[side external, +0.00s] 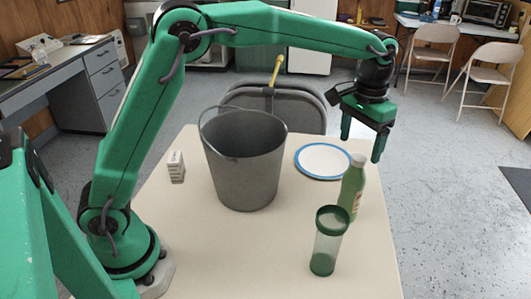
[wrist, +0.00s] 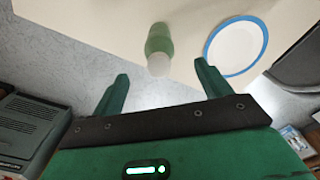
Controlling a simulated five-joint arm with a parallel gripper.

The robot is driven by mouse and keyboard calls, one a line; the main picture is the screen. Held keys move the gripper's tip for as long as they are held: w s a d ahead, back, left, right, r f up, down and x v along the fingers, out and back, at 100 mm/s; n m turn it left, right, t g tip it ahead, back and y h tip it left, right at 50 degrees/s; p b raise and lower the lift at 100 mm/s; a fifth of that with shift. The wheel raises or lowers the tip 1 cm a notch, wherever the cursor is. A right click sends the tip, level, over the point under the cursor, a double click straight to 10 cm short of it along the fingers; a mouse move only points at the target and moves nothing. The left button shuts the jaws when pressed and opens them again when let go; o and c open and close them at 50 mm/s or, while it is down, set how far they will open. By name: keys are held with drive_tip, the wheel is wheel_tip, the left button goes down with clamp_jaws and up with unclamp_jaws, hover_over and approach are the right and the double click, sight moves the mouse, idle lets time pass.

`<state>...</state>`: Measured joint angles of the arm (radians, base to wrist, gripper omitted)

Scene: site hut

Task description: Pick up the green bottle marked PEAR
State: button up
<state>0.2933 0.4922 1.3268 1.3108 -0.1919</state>
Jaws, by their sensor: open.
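A green bottle (side external: 353,188) with a white cap stands upright on the table in the side external view, near the right edge. Its label is too small to read. In the wrist view the bottle (wrist: 158,46) shows from above, its pale cap toward me, ahead of the space between the fingers. My gripper (side external: 360,145) is open and empty, above and apart from the bottle, with its fingers pointing down. In the wrist view my gripper (wrist: 160,88) shows two green fingers spread apart with nothing between them.
A clear tumbler with a green lid (side external: 328,240) stands just in front of the bottle. A blue-rimmed white plate (side external: 322,160) lies behind it. A grey bucket (side external: 245,165) stands mid-table, with a small white stack (side external: 176,167) to its left. The table's front part (side external: 230,260) is clear.

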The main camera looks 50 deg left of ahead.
sight(357, 169)
drive_tip(key=shift+w+d+f, duration=0.25)
drive_tip(key=shift+d+f, duration=0.05)
drive_tip(key=shift+f, duration=0.05)
drive_tip(key=shift+f, duration=1.3)
drive_tip(key=shift+f, duration=0.1)
drive_tip(key=shift+w+a+f, duration=0.1)
drive_tip(key=shift+w+f, duration=0.05)
drive_tip(key=shift+f, duration=2.35)
drive_tip(key=c, duration=1.3)
